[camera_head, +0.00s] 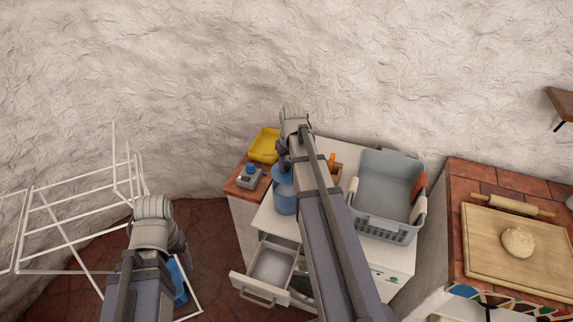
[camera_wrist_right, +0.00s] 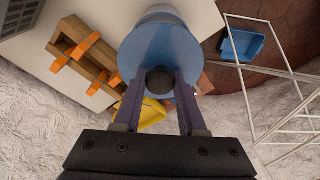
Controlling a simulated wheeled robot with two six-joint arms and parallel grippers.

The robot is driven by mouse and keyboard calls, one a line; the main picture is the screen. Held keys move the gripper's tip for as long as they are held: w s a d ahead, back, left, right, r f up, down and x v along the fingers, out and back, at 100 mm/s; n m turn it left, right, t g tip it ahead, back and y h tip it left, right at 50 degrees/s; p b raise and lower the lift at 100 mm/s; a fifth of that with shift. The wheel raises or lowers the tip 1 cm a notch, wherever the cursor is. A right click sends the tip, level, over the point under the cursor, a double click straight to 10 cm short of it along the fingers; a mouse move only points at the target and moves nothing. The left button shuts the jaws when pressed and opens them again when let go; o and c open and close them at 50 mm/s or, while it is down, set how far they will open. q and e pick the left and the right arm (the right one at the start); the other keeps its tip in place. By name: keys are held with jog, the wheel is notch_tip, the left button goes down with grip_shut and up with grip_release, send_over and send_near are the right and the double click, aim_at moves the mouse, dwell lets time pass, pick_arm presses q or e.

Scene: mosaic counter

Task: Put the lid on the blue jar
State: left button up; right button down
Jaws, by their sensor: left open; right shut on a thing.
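The blue jar (camera_head: 287,203) stands on the white counter, partly hidden behind my right arm. My right gripper (camera_wrist_right: 160,93) is shut on the dark knob of the round blue lid (camera_wrist_right: 150,52). In the wrist view the lid covers most of the jar, whose pale blue side (camera_wrist_right: 160,13) shows past the lid's far edge. In the head view my right gripper (camera_head: 284,160) is right above the jar. I cannot tell whether the lid touches the rim. My left gripper (camera_head: 180,245) hangs at the left, away from the counter; its fingers are mostly hidden.
A yellow tray (camera_head: 264,146) and a small grey device (camera_head: 249,177) are left of the jar. A wooden holder with orange pieces (camera_wrist_right: 80,55) and a grey basket (camera_head: 385,185) are right of it. A drawer (camera_head: 270,268) stands open below. A white rack (camera_head: 75,187) is at left.

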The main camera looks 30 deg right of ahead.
jog(key=shift+d+f, duration=0.1)
jog(key=shift+f, duration=0.05)
jog(key=shift+f+b, duration=0.65)
jog(key=shift+b, duration=0.1)
notch_tip(320, 180, down, 4)
jog(key=b, duration=0.4)
jog(key=shift+f, duration=0.15)
jog(key=shift+f+b, duration=0.45)
jog(key=shift+b, duration=0.2)
dwell(0.6)
grip_release()
dwell(0.8)
